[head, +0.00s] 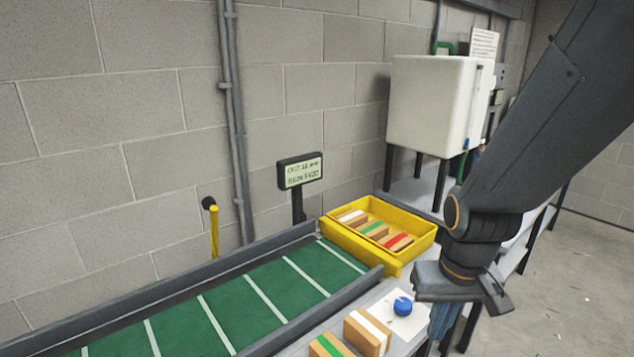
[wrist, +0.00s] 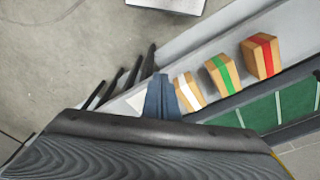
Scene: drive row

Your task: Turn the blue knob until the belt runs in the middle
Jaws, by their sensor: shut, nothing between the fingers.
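The blue knob (head: 403,305) sits on a white plate (head: 416,323) beside the belt's near rail, in the head view. The green belt (head: 250,290) with white cross stripes runs between two dark rails. Whether it lies centred between them I cannot tell. My gripper (head: 441,325) points down just right of the knob and apart from it in the picture. Its bluish fingers (wrist: 162,94) are together and empty in the wrist view. There the knob is not visible, and a pale patch, perhaps the plate, shows left of the fingers.
Blocks with white (head: 367,332) and green (head: 328,346) bands stand beside the belt; the wrist view adds a red-banded one (wrist: 261,55). A yellow tray (head: 335,236) of banded blocks is at the belt's end, near a small display (head: 300,172) and a white cabinet (head: 430,105).

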